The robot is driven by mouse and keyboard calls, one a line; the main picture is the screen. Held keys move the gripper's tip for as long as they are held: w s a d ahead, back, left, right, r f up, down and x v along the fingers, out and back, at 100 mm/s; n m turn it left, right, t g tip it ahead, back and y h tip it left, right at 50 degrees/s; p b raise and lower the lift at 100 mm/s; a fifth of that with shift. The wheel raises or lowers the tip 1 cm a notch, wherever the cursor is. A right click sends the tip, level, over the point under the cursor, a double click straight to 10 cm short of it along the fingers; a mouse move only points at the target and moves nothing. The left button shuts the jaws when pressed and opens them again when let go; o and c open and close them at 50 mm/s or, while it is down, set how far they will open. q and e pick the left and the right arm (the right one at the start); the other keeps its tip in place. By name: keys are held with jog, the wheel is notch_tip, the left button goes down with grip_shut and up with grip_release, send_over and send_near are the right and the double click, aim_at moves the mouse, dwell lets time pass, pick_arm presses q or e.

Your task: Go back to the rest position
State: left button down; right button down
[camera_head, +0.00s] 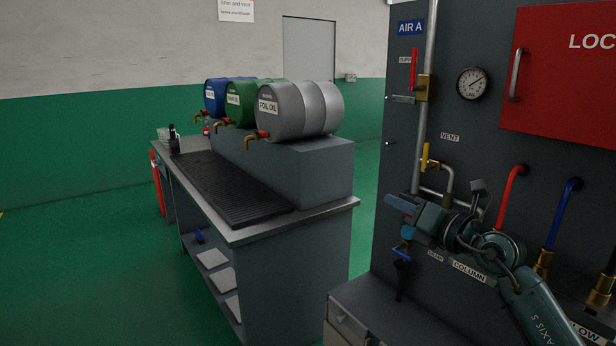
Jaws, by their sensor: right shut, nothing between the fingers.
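My right arm reaches in from the lower right, in front of the dark panel (400,150). My right gripper (402,206) is at its end, pointing left, shut and empty. It is in front of the panel, below the yellow-handled vent valve (427,157) and above a small blue-handled valve (402,248). I cannot tell whether it touches the panel. The arm hides part of the panel and its pipes. My left gripper is not in view. No foil tray can be made out.
A red-handled valve (414,70), gauge (472,83), red locker (560,80) and red and blue hoses (511,195) crowd the panel. A grey bench (290,228) with several drums (292,108) stands left. Green floor (80,240) is open at far left.

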jog(key=s+a+f+m+g+h+p, duration=0.1)
jog(key=s+f+m+g+h, duration=0.1)
jog(key=s+f+m, duration=1.4)
jog(key=s+a+f+m+g+h+p, duration=0.1)
jog(key=s+f+m+h, duration=0.4)
jog(key=s+f+m, duration=1.1)
notch_tip(320, 180, down, 4)
jog(key=shift+s+a+r+m+g+p, duration=0.1)
jog(key=shift+s+a+m+g+p, duration=0.2)
jog(key=shift+a+m+g, duration=0.4)
jog(key=shift+a, duration=0.1)
